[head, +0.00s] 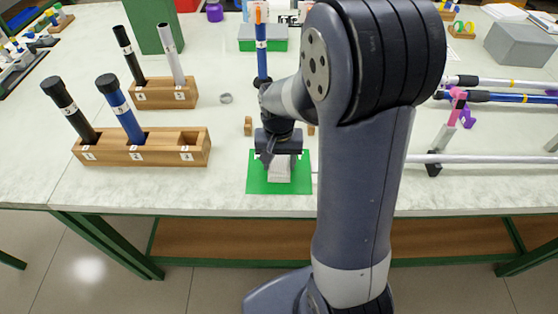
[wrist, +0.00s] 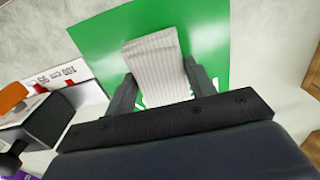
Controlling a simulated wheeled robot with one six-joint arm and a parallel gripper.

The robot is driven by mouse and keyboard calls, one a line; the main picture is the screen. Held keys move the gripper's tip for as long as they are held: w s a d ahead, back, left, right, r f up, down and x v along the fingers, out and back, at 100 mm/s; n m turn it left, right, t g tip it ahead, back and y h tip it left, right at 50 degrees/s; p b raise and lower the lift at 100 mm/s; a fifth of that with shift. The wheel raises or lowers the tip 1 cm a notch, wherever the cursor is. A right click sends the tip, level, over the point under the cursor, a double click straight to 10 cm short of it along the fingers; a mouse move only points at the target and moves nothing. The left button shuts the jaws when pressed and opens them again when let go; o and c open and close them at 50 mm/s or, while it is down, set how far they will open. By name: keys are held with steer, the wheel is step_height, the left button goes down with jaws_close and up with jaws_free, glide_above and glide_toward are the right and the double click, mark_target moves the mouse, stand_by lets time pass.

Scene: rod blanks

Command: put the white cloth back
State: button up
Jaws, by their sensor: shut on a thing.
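The white cloth (wrist: 158,68) is a ribbed, folded piece that lies between the two fingers of my gripper (wrist: 160,88) in the wrist view. The gripper is shut on it. A flat green mat (wrist: 92,28) is beneath the cloth. In the head view the cloth (head: 280,172) shows below my gripper (head: 279,160), over the green mat (head: 260,186) near the table's front edge. Whether the cloth touches the mat is hard to tell.
A wooden block with numbered holes (head: 172,153) holds black and blue rods at the left; a smaller rod block (head: 150,98) stands behind it. A metal ring (head: 226,98) lies nearby. At the right, a silver rod (head: 480,159) lies across a black stand (head: 433,168).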

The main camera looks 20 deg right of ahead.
mark_target(279, 162)
steer(key=shift+f, duration=0.2)
steer(key=o, duration=0.9)
steer(key=shift+r, duration=0.1)
steer(key=shift+o, duration=0.2)
step_height(279, 162, up, 12)
steer(key=p, duration=0.1)
steer(key=shift+r, duration=0.15)
